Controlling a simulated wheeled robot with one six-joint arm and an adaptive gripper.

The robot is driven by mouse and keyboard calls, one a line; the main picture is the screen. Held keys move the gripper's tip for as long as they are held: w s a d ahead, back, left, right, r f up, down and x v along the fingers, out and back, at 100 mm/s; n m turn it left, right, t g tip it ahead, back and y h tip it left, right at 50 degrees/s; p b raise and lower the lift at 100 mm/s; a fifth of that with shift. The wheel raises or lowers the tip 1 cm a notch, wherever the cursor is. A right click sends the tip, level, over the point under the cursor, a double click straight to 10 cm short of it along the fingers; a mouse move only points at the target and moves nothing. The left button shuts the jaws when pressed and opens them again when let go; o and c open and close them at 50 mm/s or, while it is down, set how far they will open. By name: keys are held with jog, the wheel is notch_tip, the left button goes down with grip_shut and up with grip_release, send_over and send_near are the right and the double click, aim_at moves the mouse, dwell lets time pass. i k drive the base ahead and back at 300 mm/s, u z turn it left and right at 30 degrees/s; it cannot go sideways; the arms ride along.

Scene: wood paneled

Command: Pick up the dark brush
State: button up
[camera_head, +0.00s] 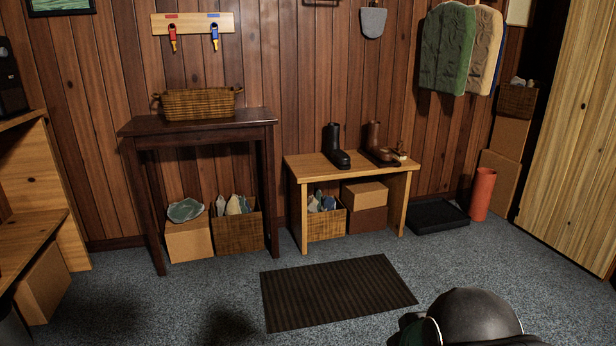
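I cannot pick out a dark brush with certainty. A small brown item (400,153), possibly a brush, lies at the right end of the low wooden bench (312,168). It is too small and dim to make out. A brown boot (375,138) stands just left of it, and a black boot (334,147) stands further left on the bench. My gripper is not in view. A dark rounded part at the bottom right appears to be my own arm.
A dark striped mat (335,292) lies on the grey carpet before the bench. A dark table (197,130) holding a wicker basket (198,103) stands left. A black tray (438,215) and an orange cylinder (482,194) stand right. Carpet around the mat is clear.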

aim_at(398, 153)
jog(key=z, duration=0.05)
jog(key=i, duration=1.9)
jog(key=z, duration=0.75)
jog(key=i, duration=2.1)
jog(key=z, duration=0.55)
